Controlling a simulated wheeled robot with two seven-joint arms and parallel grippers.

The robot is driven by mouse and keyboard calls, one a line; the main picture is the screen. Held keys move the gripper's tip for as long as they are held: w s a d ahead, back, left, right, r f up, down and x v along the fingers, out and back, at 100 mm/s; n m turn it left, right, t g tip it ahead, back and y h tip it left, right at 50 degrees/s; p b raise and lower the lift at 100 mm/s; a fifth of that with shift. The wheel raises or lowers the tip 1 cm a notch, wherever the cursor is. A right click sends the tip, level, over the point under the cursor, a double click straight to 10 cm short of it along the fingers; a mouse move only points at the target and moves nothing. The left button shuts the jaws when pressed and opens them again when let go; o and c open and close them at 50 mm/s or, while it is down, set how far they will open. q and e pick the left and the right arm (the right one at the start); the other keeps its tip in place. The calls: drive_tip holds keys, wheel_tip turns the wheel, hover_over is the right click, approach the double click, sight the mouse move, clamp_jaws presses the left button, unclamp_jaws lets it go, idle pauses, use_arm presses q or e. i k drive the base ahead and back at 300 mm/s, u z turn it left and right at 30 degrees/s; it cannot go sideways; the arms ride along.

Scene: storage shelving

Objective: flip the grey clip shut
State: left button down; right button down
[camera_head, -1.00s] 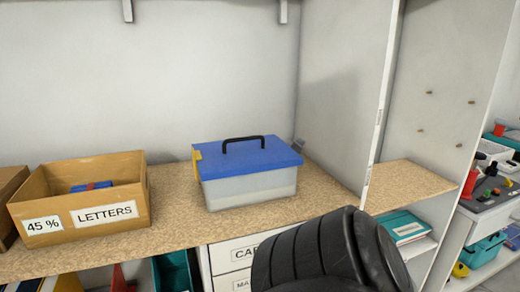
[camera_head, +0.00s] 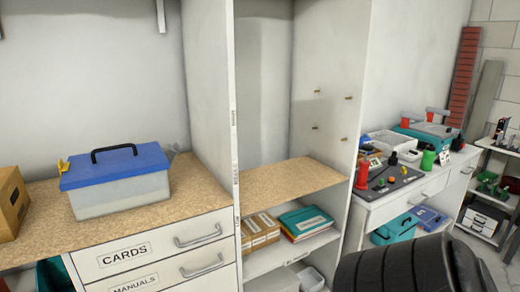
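A storage box with a blue lid (camera_head: 116,167), a black handle (camera_head: 114,151) and a translucent pale body (camera_head: 122,196) stands on the wooden shelf top at left. The lid lies on the body. The grey clip (camera_head: 172,149) shows small at the box's right end, sticking out from the lid's far right side; most of it is hidden behind the lid. A yellow clip (camera_head: 63,165) is at the left end and also stands out a little from the lid. Neither of my grippers is in view.
The wooden shelf top (camera_head: 195,193) is clear right of the box, up to a white upright panel (camera_head: 208,90). A cardboard box (camera_head: 10,203) stands at the left edge. Drawers (camera_head: 150,250) lie below. A cluttered workbench (camera_head: 400,190) is at right.

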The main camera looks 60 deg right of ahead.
sight(169, 155)
drive_tip(key=z, duration=1.05)
drive_tip(key=i, duration=0.5)
